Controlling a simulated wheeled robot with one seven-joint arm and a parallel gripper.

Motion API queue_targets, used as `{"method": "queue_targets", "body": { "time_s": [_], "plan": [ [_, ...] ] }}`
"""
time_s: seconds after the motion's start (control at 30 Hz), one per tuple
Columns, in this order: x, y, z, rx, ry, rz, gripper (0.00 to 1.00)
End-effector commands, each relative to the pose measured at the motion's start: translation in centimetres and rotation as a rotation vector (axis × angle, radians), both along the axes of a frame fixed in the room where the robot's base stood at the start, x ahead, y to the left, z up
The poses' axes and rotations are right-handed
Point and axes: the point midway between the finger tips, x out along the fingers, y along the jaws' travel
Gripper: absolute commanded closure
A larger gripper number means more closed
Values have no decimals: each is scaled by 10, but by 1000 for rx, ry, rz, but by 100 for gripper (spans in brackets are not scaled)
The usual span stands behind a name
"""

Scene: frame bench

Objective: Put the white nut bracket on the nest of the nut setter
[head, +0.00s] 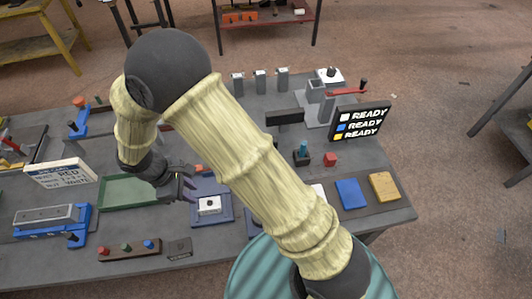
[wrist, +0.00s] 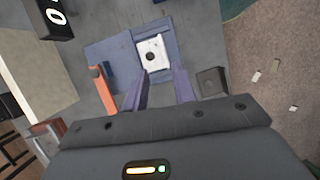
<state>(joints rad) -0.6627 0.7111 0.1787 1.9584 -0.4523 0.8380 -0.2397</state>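A white bracket (head: 209,205) with a dark round hole or nut in its middle lies flat on a blue fixture (head: 225,219) near the bench's front. In the wrist view the white bracket (wrist: 152,52) sits just beyond my fingertips, on the blue fixture (wrist: 108,37). My gripper (wrist: 158,73) is open, with its two purple fingers apart and nothing between them. In the head view my gripper (head: 185,188) is just left of the white bracket. My arm hides the middle of the bench. I cannot tell for sure which fixture is the nut setter.
An orange-red handle (wrist: 100,88) stands left of my fingers in the wrist view, and a dark block (wrist: 211,82) stands right. A green tray (head: 128,193) lies left of my gripper. A grey press with a red lever (head: 346,91) stands behind the READY sign (head: 360,122).

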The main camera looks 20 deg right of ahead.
Motion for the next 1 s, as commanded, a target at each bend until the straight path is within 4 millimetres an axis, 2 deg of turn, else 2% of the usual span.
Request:
{"method": "queue_targets", "body": {
  "time_s": [0.17,0.3,0.47,0.6,0.7,0.77,1.0],
  "plan": [
    [15,-57,36,92,-71,-266,73],
    [18,-113,67,187,-157,-552,73],
    [9,-175,97,290,-275,-885,73],
    [-8,-222,116,373,-389,-1162,73],
    [-19,-244,125,413,-452,-1301,73],
    [-23,-250,127,427,-475,-1350,73],
    [-25,-254,128,435,-487,-1378,73]
  ]
}}
